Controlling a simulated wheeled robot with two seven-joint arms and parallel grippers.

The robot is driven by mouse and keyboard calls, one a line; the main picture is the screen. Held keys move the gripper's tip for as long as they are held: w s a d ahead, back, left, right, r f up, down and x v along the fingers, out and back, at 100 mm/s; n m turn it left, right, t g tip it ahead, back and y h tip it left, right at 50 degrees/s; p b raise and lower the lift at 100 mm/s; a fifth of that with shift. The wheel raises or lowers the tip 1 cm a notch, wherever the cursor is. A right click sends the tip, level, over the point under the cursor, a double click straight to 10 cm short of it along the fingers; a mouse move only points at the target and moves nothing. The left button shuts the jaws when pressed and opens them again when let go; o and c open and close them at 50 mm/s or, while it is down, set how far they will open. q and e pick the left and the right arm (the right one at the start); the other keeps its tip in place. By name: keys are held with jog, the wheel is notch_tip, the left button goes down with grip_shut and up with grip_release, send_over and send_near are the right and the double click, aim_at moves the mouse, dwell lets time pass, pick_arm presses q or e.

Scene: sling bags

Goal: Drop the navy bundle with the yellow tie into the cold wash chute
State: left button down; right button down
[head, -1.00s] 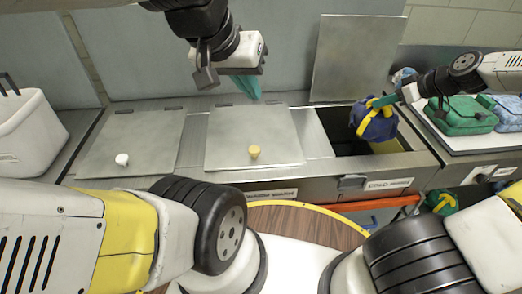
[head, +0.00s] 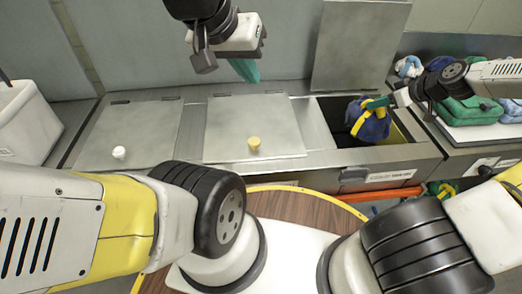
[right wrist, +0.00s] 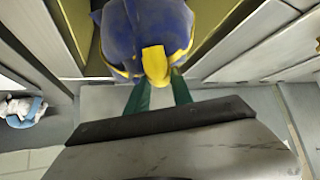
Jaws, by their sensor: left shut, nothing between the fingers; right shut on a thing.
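The navy bundle (head: 369,125) with its yellow tie hangs in my right gripper (head: 377,103), which is shut on it with green fingers. The bundle is over the open cold wash chute (head: 336,141), whose front label (head: 391,175) reads COLD. Its lower part appears within the opening; its exact depth cannot be told. In the right wrist view the bundle (right wrist: 135,30) and yellow tie (right wrist: 155,66) sit at the fingertips, between the chute walls. My left gripper (head: 246,70) is shut and empty, above the middle lid.
The chute's lid (head: 360,45) stands raised behind it. Two closed lids, with a yellow knob (head: 254,143) and a white knob (head: 119,152), lie to the left. Green bags (head: 472,110) and blue ones rest on a right-hand counter. A white bin (head: 25,120) stands far left.

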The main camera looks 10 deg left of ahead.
jog(key=c, duration=1)
grip_release()
jog(key=shift+c, duration=0.2)
jog(key=v, duration=0.8)
jog(key=shift+w, duration=0.1)
jog(key=shift+a, duration=0.15)
